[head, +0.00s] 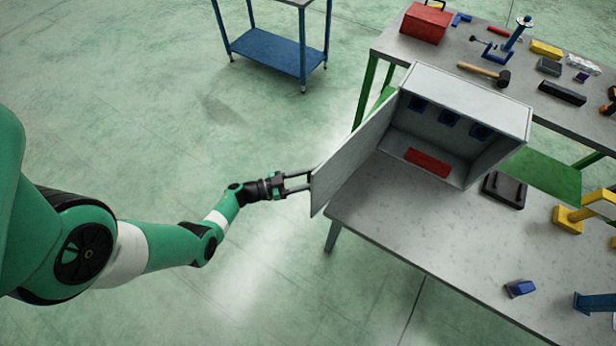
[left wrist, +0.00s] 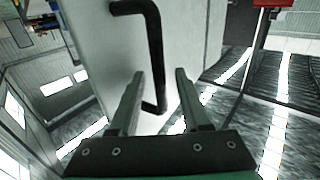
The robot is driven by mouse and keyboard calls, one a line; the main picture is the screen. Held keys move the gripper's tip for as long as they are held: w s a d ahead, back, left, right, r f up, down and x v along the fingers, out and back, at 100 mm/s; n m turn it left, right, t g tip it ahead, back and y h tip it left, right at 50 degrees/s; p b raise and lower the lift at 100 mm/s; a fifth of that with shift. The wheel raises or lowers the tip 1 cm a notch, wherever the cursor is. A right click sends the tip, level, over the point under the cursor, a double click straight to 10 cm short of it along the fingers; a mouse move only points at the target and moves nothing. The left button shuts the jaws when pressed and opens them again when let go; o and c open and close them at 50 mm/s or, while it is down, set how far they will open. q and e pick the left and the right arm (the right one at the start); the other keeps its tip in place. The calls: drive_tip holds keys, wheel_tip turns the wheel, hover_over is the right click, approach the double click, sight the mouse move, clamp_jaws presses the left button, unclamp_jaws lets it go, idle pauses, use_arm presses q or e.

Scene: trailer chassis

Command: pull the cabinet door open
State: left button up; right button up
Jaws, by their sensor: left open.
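The cabinet (head: 468,108) is a grey box on the grey table. Its door (head: 352,153) stands wide open, swung out to the left past the table's edge. The inside shows several dark blue square pieces on the back wall and a red block (head: 428,161) on the floor. My left gripper (head: 309,180) is at the door's outer face, near its free edge. In the left wrist view, the black door handle (left wrist: 153,50) reaches down between the open fingers (left wrist: 158,100), with gaps beside it. The handle is hidden in the head view. My right gripper is not in view.
The grey table (head: 450,240) bears a dark flat item (head: 504,189), a yellow tool (head: 580,214) and a small blue item (head: 520,288). A second bench with tools and a red toolbox (head: 425,22) stands behind. The floor left of the door is clear.

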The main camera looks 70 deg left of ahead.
use_arm(q)
drive_tip(key=s+a, duration=0.1)
drive_tip(key=s, duration=1)
drive_tip(key=shift+s+a, duration=0.15)
drive_tip(key=shift+s, duration=0.15)
